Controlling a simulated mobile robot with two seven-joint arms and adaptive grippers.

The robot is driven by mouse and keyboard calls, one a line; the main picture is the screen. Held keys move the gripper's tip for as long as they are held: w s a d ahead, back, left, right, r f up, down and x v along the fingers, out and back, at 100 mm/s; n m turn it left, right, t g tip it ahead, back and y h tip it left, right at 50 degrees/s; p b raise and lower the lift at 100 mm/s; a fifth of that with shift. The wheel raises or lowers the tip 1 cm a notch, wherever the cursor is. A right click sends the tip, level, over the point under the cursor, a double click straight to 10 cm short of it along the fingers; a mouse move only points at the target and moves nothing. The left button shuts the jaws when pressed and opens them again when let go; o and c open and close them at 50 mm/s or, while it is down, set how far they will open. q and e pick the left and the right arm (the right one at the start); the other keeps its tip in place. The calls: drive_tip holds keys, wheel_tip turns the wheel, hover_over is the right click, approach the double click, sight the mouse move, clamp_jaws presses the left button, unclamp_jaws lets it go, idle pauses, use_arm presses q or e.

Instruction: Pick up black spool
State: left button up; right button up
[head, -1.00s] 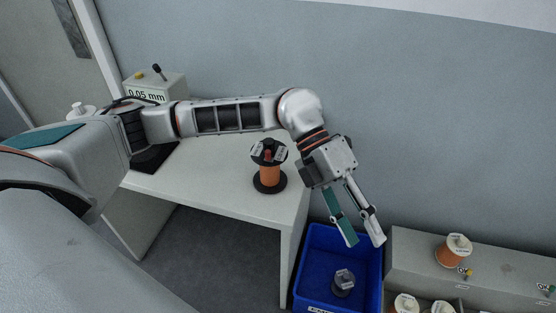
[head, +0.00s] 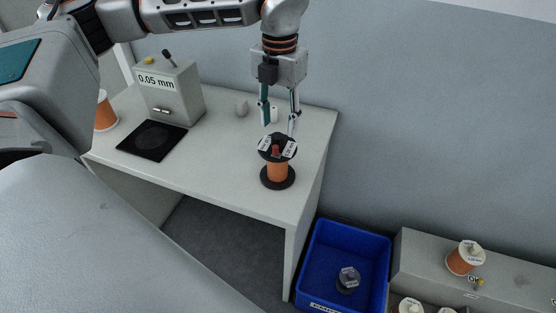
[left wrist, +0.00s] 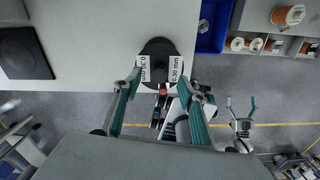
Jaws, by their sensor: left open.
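The black spool (head: 277,172) stands upright near the right end of the white table, wound with orange wire between black flanges. A red piece sits at the middle of its top, between white labels. My left gripper (head: 279,127) is open and points down just above and behind the spool's top. In the left wrist view the spool's top flange (left wrist: 158,48), with 0.30 mm labels, lies beyond and between the spread fingertips (left wrist: 161,87). My right gripper (left wrist: 241,104) shows small in the left wrist view, away from the table, with its fingers apart.
A grey box marked 0.05 mm (head: 176,93) and a black pad (head: 152,140) are on the table (head: 220,165). Another orange spool (head: 105,113) stands at the left. A blue bin (head: 325,265) holds a dark spool. A grey shelf (head: 420,255) with spools is at right.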

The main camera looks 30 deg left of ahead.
sight(277, 136)
use_arm(q)
drive_tip(key=f, duration=0.3)
drive_tip(key=shift+s+f, duration=0.35)
drive_tip(key=shift+s, duration=0.05)
drive_tip(key=shift+f, duration=0.5)
clamp_jaws()
drive_tip(key=shift+w, duration=0.1)
drive_tip(key=shift+r, duration=0.1)
